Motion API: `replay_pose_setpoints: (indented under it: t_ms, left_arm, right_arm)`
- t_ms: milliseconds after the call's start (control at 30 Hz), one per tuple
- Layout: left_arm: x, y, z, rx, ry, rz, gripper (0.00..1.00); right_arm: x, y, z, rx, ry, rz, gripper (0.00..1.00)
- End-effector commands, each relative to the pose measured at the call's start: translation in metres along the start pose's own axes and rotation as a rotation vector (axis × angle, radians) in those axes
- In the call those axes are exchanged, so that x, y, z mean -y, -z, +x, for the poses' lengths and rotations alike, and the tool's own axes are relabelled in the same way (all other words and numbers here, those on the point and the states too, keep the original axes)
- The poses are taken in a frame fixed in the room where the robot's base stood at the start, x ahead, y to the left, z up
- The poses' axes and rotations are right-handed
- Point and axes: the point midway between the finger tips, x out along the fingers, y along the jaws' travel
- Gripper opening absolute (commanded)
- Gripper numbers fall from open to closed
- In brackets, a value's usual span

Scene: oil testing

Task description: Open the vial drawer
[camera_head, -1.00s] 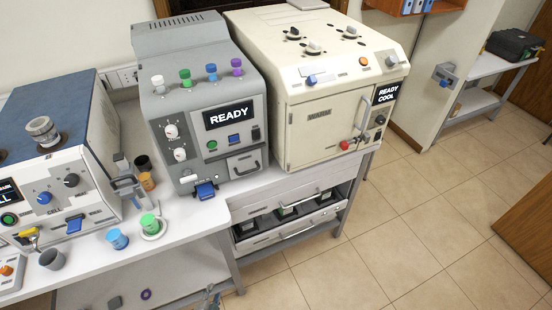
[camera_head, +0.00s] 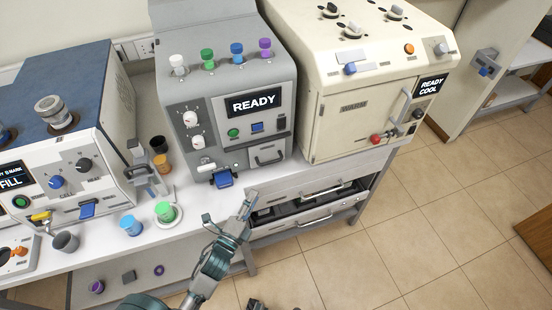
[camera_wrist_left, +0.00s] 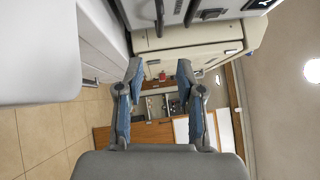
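Under the bench are an upper drawer (camera_head: 290,194) and a lower drawer (camera_head: 300,228), each with a bar handle. Dark items show in the gap between them. No label shows which is the vial drawer. The grey machine also has a small front panel with a handle (camera_head: 268,159). My left gripper (camera_head: 246,207) is in front of the left end of the under-bench drawers, apart from their handles. In the left wrist view its two fingers (camera_wrist_left: 158,88) are spread with nothing between them. My right gripper is not clearly seen; a dark piece at the bottom edge is unidentified.
The grey machine (camera_head: 205,88) and cream oven (camera_head: 335,90) stand on the bench above the drawers. Tiled floor (camera_head: 400,240) to the right is clear.

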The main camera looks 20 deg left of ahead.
Motion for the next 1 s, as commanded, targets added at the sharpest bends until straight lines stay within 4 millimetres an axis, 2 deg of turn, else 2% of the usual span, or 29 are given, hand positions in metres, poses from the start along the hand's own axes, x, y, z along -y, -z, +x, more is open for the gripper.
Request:
replay_pose_setpoints:
  t_ms: [233,500,700,1000]
  left_arm:
    - [0.002,0.001,0.063,0.0,0.002,0.003,0.37]
    - [0.001,0.004,0.121,0.0,-0.001,0.002,0.37]
    - [-0.001,0.002,0.144,0.0,-0.003,-0.001,0.37]
    - [-0.001,0.002,0.15,0.0,-0.003,0.0,0.37]
  right_arm:
    - [0.016,-0.032,0.008,0.043,0.021,-0.005,0.4]
    - [0.017,-0.031,0.011,0.035,0.021,-0.002,0.4]
    - [0.009,-0.033,0.012,0.04,0.012,-0.003,0.4]
    - [0.006,-0.032,0.011,0.038,0.008,-0.003,0.4]
